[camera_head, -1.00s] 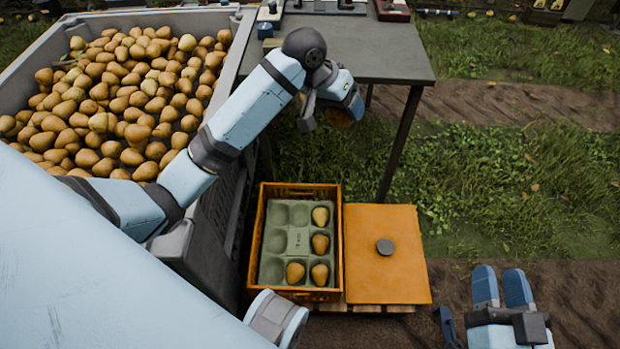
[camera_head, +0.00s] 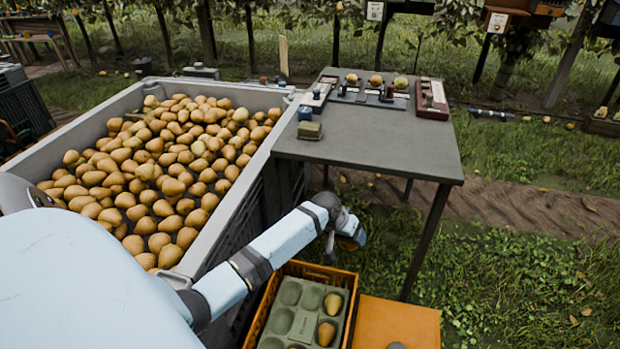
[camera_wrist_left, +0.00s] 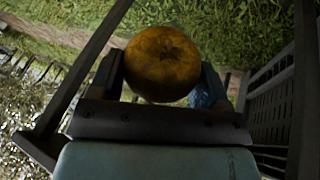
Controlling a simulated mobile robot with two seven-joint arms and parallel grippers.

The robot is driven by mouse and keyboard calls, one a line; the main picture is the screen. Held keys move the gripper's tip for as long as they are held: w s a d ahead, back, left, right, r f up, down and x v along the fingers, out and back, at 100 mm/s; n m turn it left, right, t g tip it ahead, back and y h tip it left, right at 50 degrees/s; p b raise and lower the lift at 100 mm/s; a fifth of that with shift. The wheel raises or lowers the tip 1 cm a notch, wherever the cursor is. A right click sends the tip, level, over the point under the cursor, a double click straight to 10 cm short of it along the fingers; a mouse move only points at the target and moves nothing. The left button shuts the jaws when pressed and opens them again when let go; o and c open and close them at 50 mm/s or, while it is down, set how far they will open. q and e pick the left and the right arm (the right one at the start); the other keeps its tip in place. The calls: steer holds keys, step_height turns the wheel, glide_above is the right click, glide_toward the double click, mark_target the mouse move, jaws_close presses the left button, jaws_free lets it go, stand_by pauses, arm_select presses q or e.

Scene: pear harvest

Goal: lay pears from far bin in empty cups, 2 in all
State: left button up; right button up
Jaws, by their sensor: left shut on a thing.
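My left gripper (camera_head: 348,232) is shut on a brown-yellow pear (camera_wrist_left: 163,62). It holds the pear in the air near the far side of the orange crate (camera_head: 258,318), below the table's front edge in the picture. The large grey bin (camera_head: 222,246) at the left is full of pears (camera_head: 165,165). In the crate lies a grey-green cup tray (camera_head: 305,322). Several far and left cups (camera_head: 290,293) are empty. The tray's near end is cut off. My right gripper is out of view.
A dark grey table (camera_head: 385,145) stands behind the crate, with a scale-like rack, small blocks and several fruits at its back. An orange lid (camera_head: 398,322) lies right of the crate. Grass at the right is open.

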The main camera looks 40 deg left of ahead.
arm_select(q)
steer(key=s+a+f+b, duration=0.2)
steer(key=f+b, duration=0.2)
steer(key=f, duration=0.5)
steer(key=s+a+f+n+b, duration=0.1)
steer(key=s+a+f+b, duration=0.2)
steer(key=f, duration=0.5)
steer(key=s+a+f+b, duration=0.3)
steer(key=f+b, duration=0.1)
steer(key=f, duration=0.5)
steer(key=shift+f+n+y+b, duration=0.35)
steer(key=shift+n+y, duration=0.05)
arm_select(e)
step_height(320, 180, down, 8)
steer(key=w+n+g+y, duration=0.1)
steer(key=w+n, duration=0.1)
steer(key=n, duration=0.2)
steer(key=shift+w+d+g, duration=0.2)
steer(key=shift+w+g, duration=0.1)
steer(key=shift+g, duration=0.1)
arm_select(q)
steer(key=shift+a, duration=0.1)
steer(key=shift+t, duration=0.3)
steer(key=shift+f+b, duration=0.6)
steer(key=shift+f, duration=0.65)
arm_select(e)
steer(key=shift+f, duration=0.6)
arm_select(q)
steer(key=shift+f, duration=0.1)
